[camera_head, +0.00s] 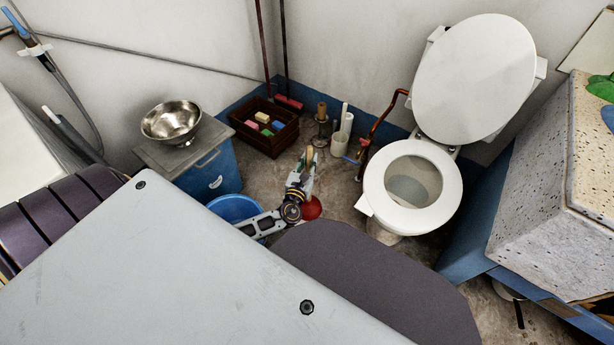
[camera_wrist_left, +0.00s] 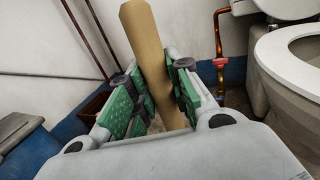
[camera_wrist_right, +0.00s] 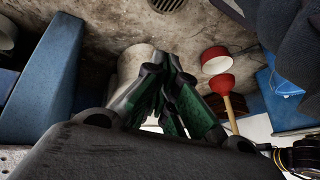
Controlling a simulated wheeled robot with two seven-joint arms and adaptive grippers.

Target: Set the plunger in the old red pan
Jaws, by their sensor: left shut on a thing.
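The plunger has a red cup (camera_head: 312,208) and a light wooden handle. My left gripper (camera_head: 300,178) is shut on the plunger's handle (camera_wrist_left: 154,65), which rises between its green pads in the left wrist view. In the right wrist view the plunger's cup (camera_wrist_right: 219,83) is beside a round, red-edged thing with a pale face (camera_wrist_right: 215,60), probably the old red pan. I cannot tell whether they touch. I cannot make out the pan in the head view. My right gripper (camera_wrist_right: 167,75) is shut, with nothing visible between its fingers; it is not in the head view.
The white toilet (camera_head: 385,200) stands just right of my left gripper. A blue bucket (camera_head: 236,209) is on its left. A wooden crate with coloured blocks (camera_head: 264,125) and a brown-topped stand (camera_head: 321,125) are behind. A steel bowl (camera_head: 171,122) sits on a blue box at left.

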